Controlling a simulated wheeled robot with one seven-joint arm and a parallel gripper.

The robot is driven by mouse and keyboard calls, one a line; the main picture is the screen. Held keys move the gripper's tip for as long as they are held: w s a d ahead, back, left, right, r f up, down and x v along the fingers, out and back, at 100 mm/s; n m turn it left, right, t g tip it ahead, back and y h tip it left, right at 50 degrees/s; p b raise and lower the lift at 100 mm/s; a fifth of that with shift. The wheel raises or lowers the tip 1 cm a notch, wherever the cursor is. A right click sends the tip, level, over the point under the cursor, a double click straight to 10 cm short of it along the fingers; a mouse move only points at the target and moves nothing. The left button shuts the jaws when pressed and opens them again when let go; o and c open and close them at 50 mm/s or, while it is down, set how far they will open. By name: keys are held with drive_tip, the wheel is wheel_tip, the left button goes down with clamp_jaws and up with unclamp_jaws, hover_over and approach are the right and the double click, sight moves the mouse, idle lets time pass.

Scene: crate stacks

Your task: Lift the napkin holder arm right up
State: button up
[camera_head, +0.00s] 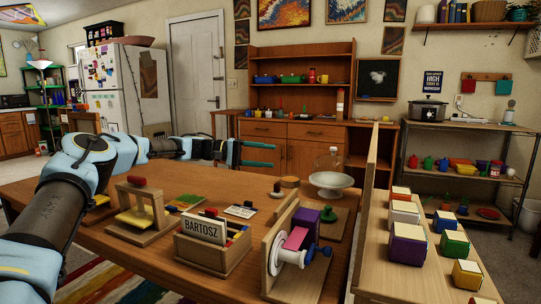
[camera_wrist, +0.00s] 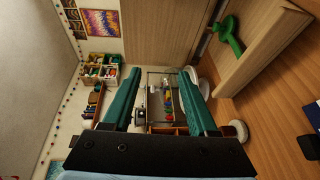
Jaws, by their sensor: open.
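The stand is not recognisable in the wrist view.
A tall wooden panel (camera_head: 374,170) and a shelf with coloured blocks (camera_head: 407,243) lie right. My arm crosses the left.

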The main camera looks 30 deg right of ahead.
drive_tip(key=f+v, duration=0.1)
drive_tip(key=v, duration=0.8)
drive_tip(key=shift+a+f+p, duration=0.3)
drive_tip(key=shift+p, duration=0.15)
idle(0.3)
idle(0.5)
